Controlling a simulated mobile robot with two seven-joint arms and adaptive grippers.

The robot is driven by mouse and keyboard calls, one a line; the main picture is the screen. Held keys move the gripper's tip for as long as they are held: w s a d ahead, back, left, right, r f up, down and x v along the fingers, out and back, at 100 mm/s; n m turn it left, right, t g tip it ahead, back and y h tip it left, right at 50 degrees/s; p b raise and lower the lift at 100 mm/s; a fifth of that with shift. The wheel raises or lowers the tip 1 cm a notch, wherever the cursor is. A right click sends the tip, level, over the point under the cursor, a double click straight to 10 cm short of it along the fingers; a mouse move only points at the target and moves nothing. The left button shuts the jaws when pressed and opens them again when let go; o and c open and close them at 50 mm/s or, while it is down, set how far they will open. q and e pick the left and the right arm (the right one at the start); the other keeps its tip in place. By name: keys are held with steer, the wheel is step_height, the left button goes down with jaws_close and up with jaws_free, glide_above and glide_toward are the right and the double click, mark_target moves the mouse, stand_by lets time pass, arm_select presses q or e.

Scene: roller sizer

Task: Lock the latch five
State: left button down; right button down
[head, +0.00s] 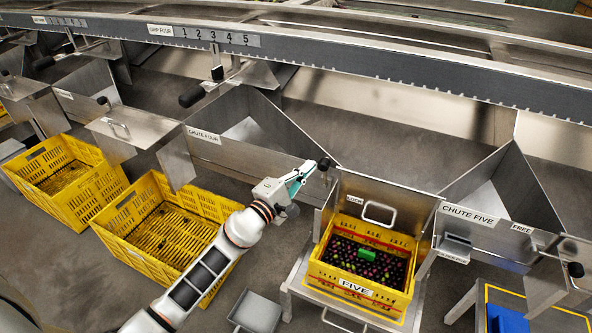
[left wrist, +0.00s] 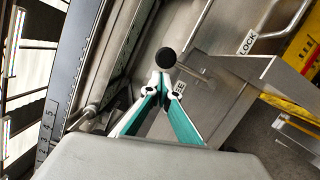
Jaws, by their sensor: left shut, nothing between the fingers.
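The latch at chute five has a black knob (head: 325,164) on a thin metal rod, at the upper left corner of the bay holding the crate marked FIVE. In the left wrist view the knob (left wrist: 166,58) is straight ahead of the fingertips, its rod running to the right. A LOCK label (head: 355,199) is right of the knob; it also shows in the wrist view (left wrist: 247,43). A partly hidden label is beside the fingers. My left gripper (head: 307,169) is shut and empty, its tips close to the knob; contact cannot be told. My right gripper is not in view.
A yellow crate marked FIVE (head: 356,289) with dark fruit and a green block stands on a metal stand below. A metal handle (head: 379,212) is on the panel behind it. Chute four's panel (head: 252,150) is left of the gripper. Other yellow crates stand further left.

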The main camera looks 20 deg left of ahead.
arm_select(q)
steer(key=shift+d, duration=0.15)
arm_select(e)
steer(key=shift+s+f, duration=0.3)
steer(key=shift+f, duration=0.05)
arm_select(q)
steer(key=shift+f, duration=0.1)
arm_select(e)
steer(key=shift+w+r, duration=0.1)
